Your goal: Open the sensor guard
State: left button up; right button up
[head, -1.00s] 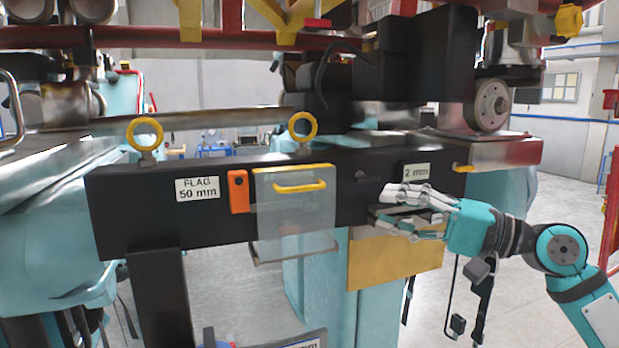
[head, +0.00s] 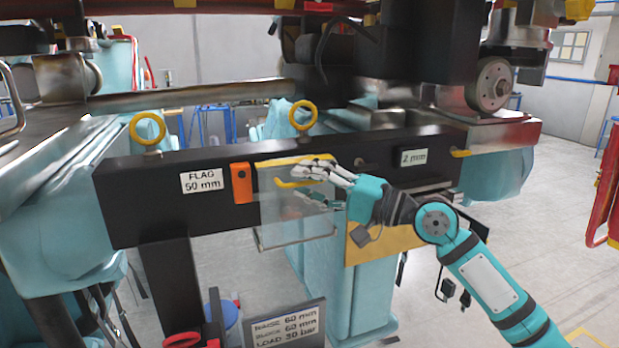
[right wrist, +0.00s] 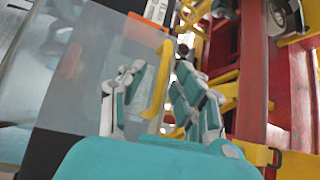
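The sensor guard (head: 283,226) is a clear panel with a yellow top edge, hanging on the front of the black beam. Its yellow handle (head: 286,184) runs across its upper part. My right gripper (head: 308,187) is at the handle's right part, reaching in from the right with its fingers apart. In the right wrist view the handle (right wrist: 157,85) shows between the open fingers of the gripper (right wrist: 160,70), and the guard (right wrist: 85,70) fills the left. I cannot tell whether any finger touches the handle. My left gripper is not in view.
The black beam (head: 135,215) carries an orange sensor (head: 241,183), a "FLAG 50 mm" label (head: 202,181) and two yellow eyebolts. A "2 mm" label (head: 413,157) is to the right. A sign (head: 288,328) stands below. A yellow plate (head: 375,243) hangs under the beam.

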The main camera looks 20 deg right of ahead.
jog(key=shift+c, duration=0.6)
grip_shut()
jog(key=shift+f, duration=0.1)
